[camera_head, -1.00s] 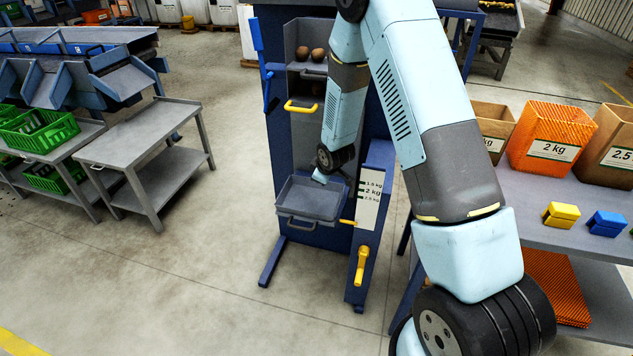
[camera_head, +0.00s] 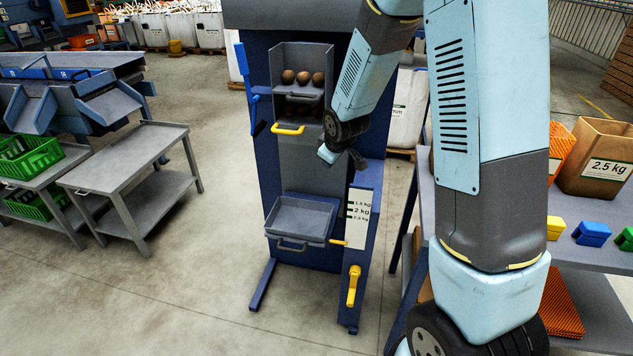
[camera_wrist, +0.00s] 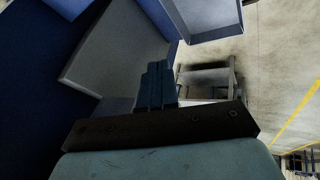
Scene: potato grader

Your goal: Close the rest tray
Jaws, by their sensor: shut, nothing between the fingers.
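The blue machine (camera_head: 257,160) has a shallow grey tray (camera_head: 300,216) low on its front. This tray is empty, sticks out towards me and has a grey handle (camera_head: 291,243); I see no label naming it. Above it, a grey compartment (camera_head: 302,58) holds 3 brown potatoes, with a grey handle and a yellow handle (camera_head: 287,129) below them. My gripper (camera_head: 327,153) is above the low tray, to its upper right, apart from it. In the wrist view, its dark blue fingers (camera_wrist: 157,84) are together and empty. A grey tray-like edge shows at the top there.
A weight scale plate (camera_head: 359,212) and a yellow crank (camera_head: 353,286) are on the machine's right side. A grey two-level table (camera_head: 130,160) stands left. A bench with bags (camera_head: 600,165) and coloured clips (camera_head: 592,232) is on the right. The floor in front is clear.

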